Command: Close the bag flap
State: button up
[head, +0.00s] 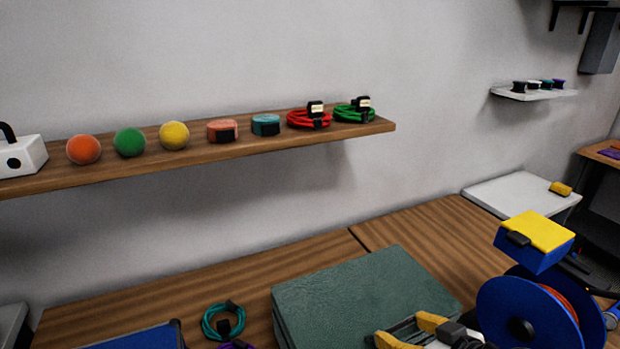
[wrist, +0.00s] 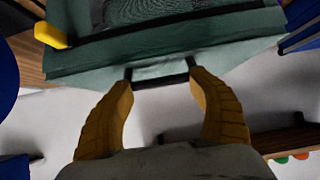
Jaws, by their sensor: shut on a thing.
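The green bag (head: 350,290) lies on the wooden table at the bottom centre of the head view, with a broad, flat green face upward. Its green flap edge (wrist: 225,60) spans the upper part of the wrist view, with a dark band above it. My gripper (head: 400,328) is at the bag's near right side. In the wrist view its yellow fingers (wrist: 160,75) stand apart at the flap's edge, with a short dark bar (wrist: 160,82) between the tips. The bag's near side is cut off in the head view.
A blue reel (head: 525,315) and a blue box with a yellow top (head: 538,232) stand right of the bag. A teal cable coil (head: 222,321) lies left of it. A wooden shelf (head: 240,146) with balls, tapes and cables runs above. The table behind the bag is clear.

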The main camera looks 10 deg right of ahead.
jog(key=o, duration=1.1)
jog(key=shift+s+f, duration=0.35)
jog(key=shift+f, duration=0.15)
jog(key=o, duration=0.5)
jog(key=shift+w+f, duration=0.1)
jog(key=shift+w, duration=0.4)
jog(key=shift+v, duration=3.85)
jog(key=shift+w+a+r+m+g+h, duration=0.5)
jog(key=shift+w+a+m+g+h, duration=0.1)
jog(key=shift+a, duration=0.3)
jog(key=shift+w+a+r+m+g+h, duration=0.5)
jog(key=shift+w+a+m+h, duration=0.1)
jog(key=shift+a, duration=0.25)
jog(key=shift+w+a+r+m+g+h, duration=0.5)
jog(key=shift+w+a+r+m, duration=0.1)
jog(key=shift+a, duration=0.3)
